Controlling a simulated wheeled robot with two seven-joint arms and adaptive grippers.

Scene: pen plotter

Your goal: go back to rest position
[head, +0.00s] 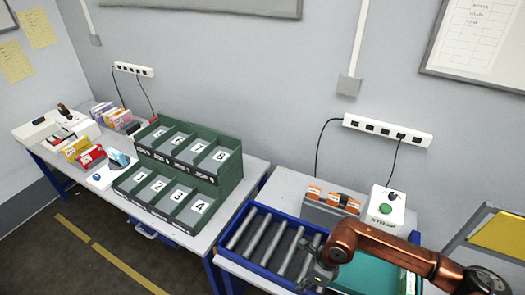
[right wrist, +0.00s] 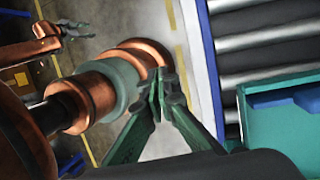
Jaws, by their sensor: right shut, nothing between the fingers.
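My right arm comes in from the right in the head view, and my right gripper (head: 316,277) is low in the picture, over the near part of the roller conveyor. In the right wrist view my right gripper (right wrist: 163,90) has its green fingers together, with nothing held. My left gripper (right wrist: 75,30) shows small at the upper left of the right wrist view, over the floor; its finger gap is too small to judge. The left gripper is not in the head view.
A blue-framed roller conveyor (head: 234,258) and a teal box (head: 372,273) lie near my right arm. A white device with a green button (head: 387,211) stands behind the arm. Green numbered bins (head: 231,168) stand on the left table. Open floor (head: 95,262) is at lower left.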

